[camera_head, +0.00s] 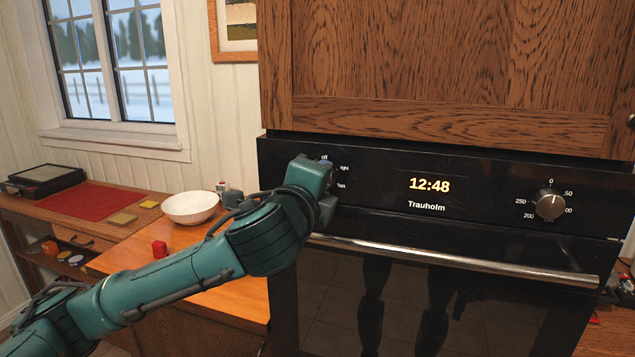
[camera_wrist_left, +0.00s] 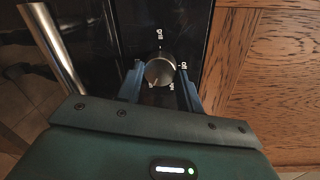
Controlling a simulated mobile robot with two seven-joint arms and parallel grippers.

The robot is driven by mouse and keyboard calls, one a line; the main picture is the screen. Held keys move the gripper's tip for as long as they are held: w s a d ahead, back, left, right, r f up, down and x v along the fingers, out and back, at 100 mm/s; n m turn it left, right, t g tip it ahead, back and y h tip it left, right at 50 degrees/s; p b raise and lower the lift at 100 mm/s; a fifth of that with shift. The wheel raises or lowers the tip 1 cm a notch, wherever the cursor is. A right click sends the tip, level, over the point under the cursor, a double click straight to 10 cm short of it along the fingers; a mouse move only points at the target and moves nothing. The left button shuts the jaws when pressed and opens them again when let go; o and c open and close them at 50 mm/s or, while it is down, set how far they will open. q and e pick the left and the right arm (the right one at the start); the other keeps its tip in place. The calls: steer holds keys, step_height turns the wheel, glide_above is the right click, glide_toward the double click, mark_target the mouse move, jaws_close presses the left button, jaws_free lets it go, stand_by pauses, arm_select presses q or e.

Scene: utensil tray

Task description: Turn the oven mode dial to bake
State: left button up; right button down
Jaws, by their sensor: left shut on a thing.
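The oven (camera_head: 400,205) has a black control panel with a clock reading 12:48. Its mode dial is hidden behind my left gripper (camera_head: 324,196) in the head view; labels such as "off" and "light" show beside the gripper. In the left wrist view the silver mode dial (camera_wrist_left: 159,70) sits between the two blue fingers of my left gripper (camera_wrist_left: 161,84), which is shut on it. Small white labels ring the dial, with "Grill" and "off" among them. I cannot tell clearly which label the dial points to. My right gripper is not in view.
A temperature dial (camera_head: 550,204) is at the panel's right. The oven's metal handle (camera_head: 455,262) runs below the panel, close under my left gripper. A wooden cabinet (camera_head: 440,60) is above. On the left counter stand a white bowl (camera_head: 190,208) and a red object (camera_head: 159,249).

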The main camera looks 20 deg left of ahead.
arm_select(q)
steer(key=m, duration=0.6)
steer(key=shift+f+y, duration=0.1)
steer(key=shift+y, duration=0.2)
steer(key=m, duration=0.6)
steer(key=shift+t, duration=0.4)
steer(key=shift+f, duration=0.1)
steer(key=o, duration=1)
